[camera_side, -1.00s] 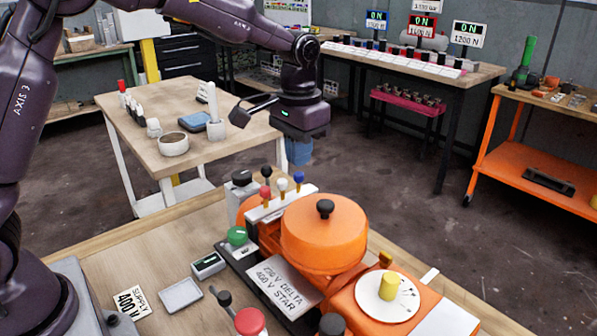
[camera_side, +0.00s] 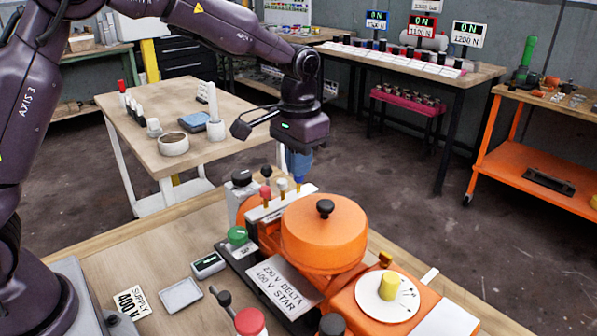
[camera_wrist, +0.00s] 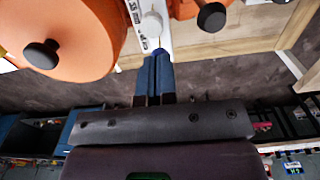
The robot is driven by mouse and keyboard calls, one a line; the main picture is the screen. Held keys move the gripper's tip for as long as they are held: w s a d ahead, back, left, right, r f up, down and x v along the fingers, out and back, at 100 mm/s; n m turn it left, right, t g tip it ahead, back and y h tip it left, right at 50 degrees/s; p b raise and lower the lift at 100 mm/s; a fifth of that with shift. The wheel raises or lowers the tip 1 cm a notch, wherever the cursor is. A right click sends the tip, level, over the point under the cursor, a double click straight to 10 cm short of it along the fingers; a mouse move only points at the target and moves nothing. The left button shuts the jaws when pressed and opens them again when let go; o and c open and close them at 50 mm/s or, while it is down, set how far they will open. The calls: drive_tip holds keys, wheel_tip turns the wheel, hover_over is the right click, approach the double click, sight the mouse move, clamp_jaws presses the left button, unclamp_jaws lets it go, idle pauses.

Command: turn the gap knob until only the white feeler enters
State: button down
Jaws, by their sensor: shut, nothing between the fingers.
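The yellow gap knob (camera_side: 388,287) stands on a white dial on the orange machine in the side view. The white feeler (camera_side: 282,184) stands upright in the pale rack, between the red feeler (camera_side: 265,191) and the blue feeler, which my fingers largely cover. A black-topped feeler (camera_side: 266,171) stands behind. My gripper (camera_side: 300,179) points down at the blue feeler's place, well away from the gap knob. In the wrist view its blue fingers (camera_wrist: 156,56) are shut together, close to a white knob (camera_wrist: 151,24). Whether they touch the blue feeler is unclear.
The orange round cover with a black knob (camera_side: 325,208) stands right beside the rack.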

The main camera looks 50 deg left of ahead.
drive_tip(key=shift+f, duration=0.45)
idle(1.0)
drive_tip(key=shift+r, duration=3.6)
drive_tip(key=shift+w+f, duration=0.1)
drive_tip(key=s+a+r+t, duration=0.1)
drive_tip(key=s+r+t, duration=0.1)
drive_tip(key=s, duration=1)
drive_tip(key=s+a+r+t, duration=0.2)
drive_tip(key=s+t, duration=0.1)
drive_tip(key=s, duration=1)
drive_tip(key=shift+r+t, duration=0.25)
drive_tip(key=shift+t, duration=0.05)
drive_tip(key=shift+s, duration=0.1)
